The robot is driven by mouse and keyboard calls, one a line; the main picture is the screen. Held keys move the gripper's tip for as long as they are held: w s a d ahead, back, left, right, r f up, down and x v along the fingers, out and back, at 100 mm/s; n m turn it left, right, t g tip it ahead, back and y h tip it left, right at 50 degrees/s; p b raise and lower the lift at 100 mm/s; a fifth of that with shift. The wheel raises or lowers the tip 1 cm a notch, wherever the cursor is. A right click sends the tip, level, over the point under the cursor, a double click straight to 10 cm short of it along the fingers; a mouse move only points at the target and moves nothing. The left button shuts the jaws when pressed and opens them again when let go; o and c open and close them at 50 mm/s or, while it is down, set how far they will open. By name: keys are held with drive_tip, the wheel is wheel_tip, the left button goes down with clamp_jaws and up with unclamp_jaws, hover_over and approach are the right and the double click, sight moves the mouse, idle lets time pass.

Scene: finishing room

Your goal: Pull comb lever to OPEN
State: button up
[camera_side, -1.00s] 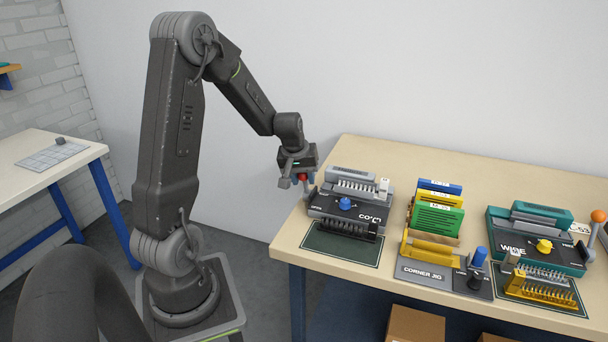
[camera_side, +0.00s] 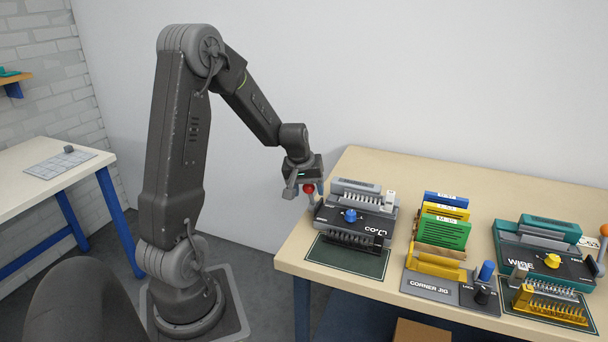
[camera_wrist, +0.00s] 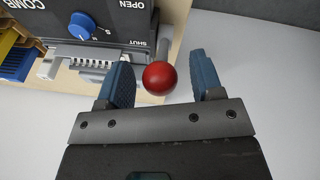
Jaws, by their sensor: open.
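The comb machine (camera_side: 380,215) is a dark grey unit with a blue dial (camera_side: 350,216) at the left of the bench. Its lever has a red ball knob (camera_side: 308,188) on the machine's left side. In the wrist view the red ball (camera_wrist: 159,78) sits on a grey stem (camera_wrist: 163,45), beside the SHUT label and away from OPEN. My gripper (camera_wrist: 165,80) is open, with its blue fingers on either side of the ball. The left finger is close to the ball; a gap shows at the right finger. Whether either touches is unclear.
Right of the comb machine stand a corner jig (camera_side: 430,285) with coloured packs (camera_side: 445,232), and a teal wire machine (camera_side: 540,232) with an orange-knobbed lever. The wall (camera_side: 420,90) is behind.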

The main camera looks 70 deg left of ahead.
drive_tip(key=v, duration=1.3)
drive_tip(key=shift+r, duration=0.1)
drive_tip(key=s+d+r+m+t, duration=0.1)
drive_tip(key=s+d+m, duration=0.2)
drive_tip(key=d, duration=0.5)
drive_tip(key=s+d+r+m+h, duration=0.1)
drive_tip(key=s+d+m, duration=0.2)
drive_tip(key=d, duration=0.6)
drive_tip(key=s+d+r+m+t, duration=0.1)
drive_tip(key=s+d+m, duration=0.3)
drive_tip(key=d, duration=0.4)
drive_tip(key=shift+d+m+t+h, duration=0.2)
drive_tip(key=shift+m+t+h, duration=0.1)
drive_tip(key=shift+m, duration=0.6)
